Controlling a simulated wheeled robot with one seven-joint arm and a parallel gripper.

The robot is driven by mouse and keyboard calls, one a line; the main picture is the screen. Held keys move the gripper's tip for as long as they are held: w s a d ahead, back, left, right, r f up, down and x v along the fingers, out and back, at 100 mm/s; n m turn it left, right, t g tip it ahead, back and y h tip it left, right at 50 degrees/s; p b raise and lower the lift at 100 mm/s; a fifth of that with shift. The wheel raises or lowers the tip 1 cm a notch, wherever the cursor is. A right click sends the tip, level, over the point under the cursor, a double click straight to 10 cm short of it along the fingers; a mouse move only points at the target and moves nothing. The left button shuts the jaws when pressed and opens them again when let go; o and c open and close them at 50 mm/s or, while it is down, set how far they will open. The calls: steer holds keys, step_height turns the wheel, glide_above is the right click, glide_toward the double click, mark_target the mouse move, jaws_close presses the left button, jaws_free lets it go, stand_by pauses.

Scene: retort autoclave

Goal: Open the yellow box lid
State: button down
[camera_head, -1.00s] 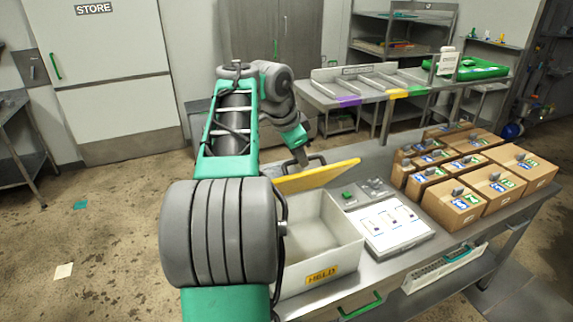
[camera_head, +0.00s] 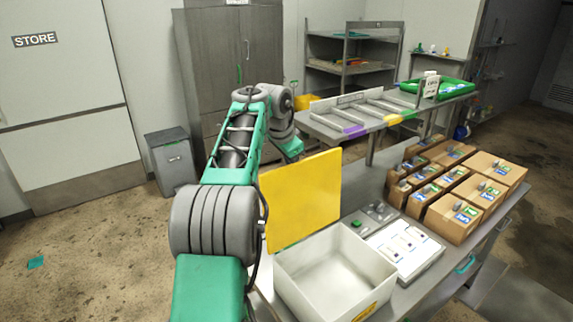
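The yellow lid (camera_head: 302,200) stands steeply raised at the back left of the white box (camera_head: 335,272). The open box sits at the near end of the steel table, and its inside looks empty. My arm reaches in from the bottom, left of the box. The end of my arm is behind the lid's upper left part, near its top edge. My gripper's fingers are hidden behind the lid and arm, so I cannot tell whether they touch or grip it.
Several cardboard boxes (camera_head: 470,178) stand on the right of the table (camera_head: 440,265). A white panel (camera_head: 405,247) and a small grey control unit with a green button (camera_head: 356,224) sit right of the white box. A divided rack (camera_head: 375,115) and green tray (camera_head: 440,90) are behind. A grey bin (camera_head: 172,160) stands left.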

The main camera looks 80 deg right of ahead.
steer(key=shift+w+d+f, duration=0.15)
steer(key=shift+w+d, duration=0.05)
stand_by(0.4)
steer(key=c, duration=1.5)
jaws_free()
steer(key=shift+d, duration=0.1)
steer(key=shift+o, duration=0.2)
steer(key=v, duration=0.7)
steer(key=shift+r, duration=0.4)
steer(key=shift+w, duration=0.1)
